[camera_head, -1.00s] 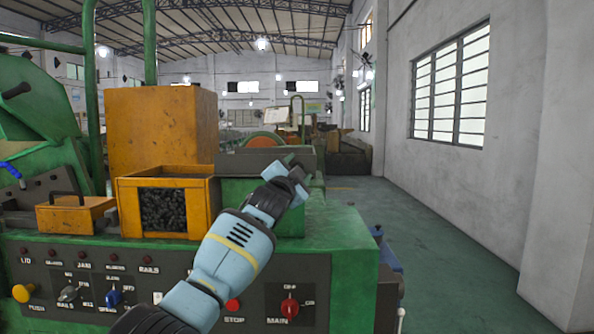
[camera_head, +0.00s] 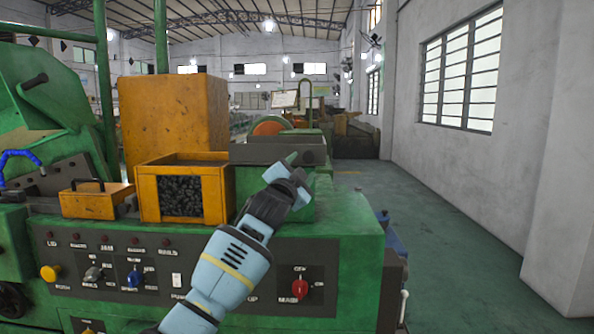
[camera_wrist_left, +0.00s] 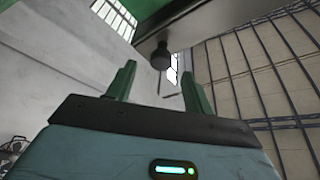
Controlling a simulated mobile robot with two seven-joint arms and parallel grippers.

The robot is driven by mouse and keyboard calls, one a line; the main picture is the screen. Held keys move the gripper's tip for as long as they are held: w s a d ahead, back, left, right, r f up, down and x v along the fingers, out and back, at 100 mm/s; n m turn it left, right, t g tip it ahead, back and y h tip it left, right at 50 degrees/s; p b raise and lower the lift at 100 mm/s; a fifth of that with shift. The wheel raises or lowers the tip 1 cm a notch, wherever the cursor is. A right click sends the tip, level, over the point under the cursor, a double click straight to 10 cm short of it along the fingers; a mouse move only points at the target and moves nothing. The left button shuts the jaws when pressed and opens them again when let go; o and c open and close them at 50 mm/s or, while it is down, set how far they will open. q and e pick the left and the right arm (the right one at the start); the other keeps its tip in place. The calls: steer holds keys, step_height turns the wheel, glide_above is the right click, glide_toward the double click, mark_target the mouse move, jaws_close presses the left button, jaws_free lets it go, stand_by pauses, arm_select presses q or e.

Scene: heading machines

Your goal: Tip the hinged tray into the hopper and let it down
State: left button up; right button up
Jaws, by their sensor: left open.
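A dark grey tray-like box (camera_head: 275,152) sits on top of the green machine and looks like the hinged tray. In the left wrist view its dark underside (camera_wrist_left: 225,22) carries a black knob (camera_wrist_left: 160,56). My left gripper (camera_head: 292,160) is in front of the tray's right part. Its two green fingers (camera_wrist_left: 158,82) are open and empty, with the knob beyond the gap between them, apart from both. An orange open-topped box (camera_head: 212,193) with dark pieces behind its front stands left of the gripper; I cannot tell whether it is the hopper. My right gripper is not in view.
A small yellow box with a black handle (camera_head: 92,203) and a tall orange cabinet (camera_head: 175,115) stand to the left. The control panel (camera_head: 170,262) with knobs and switches is below the arm. Green floor (camera_head: 440,260) is clear to the right.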

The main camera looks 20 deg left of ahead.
arm_select(q)
steer(key=shift+s+f, duration=0.2)
steer(key=shift+s, duration=0.4)
